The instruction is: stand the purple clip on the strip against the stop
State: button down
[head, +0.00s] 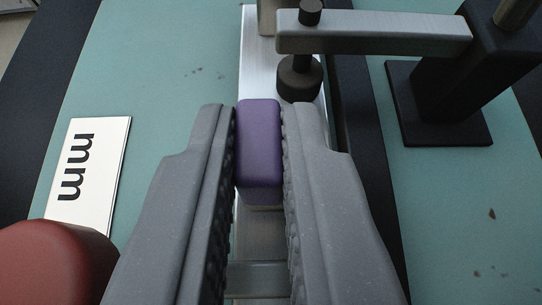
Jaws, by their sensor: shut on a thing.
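The purple clip (260,145) is a small rounded block, seen from behind and above in the head view. My gripper (259,130) is shut on it, one grey finger on each side. The strip (258,65) is a bright metal bar running away from me beneath the clip. I cannot tell whether the clip touches the strip or is held above it. A tan metal block (266,16), possibly the stop, stands on the strip at the top edge, ahead of the clip with a gap between. The clip's lower part is partly hidden by the fingers.
A metal clamp arm (375,38) reaches from a black post (455,75) at the right, its dark rubber foot (299,80) close ahead of my right finger. A white card marked "mm" (90,170) and a red rounded object (55,262) are at left. The green mat (160,60) is otherwise clear there.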

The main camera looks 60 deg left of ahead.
jog(key=c, duration=1.5)
grip_release()
jog(key=shift+o, duration=0.2)
jog(key=v, duration=1.2)
jog(key=shift+f, duration=0.1)
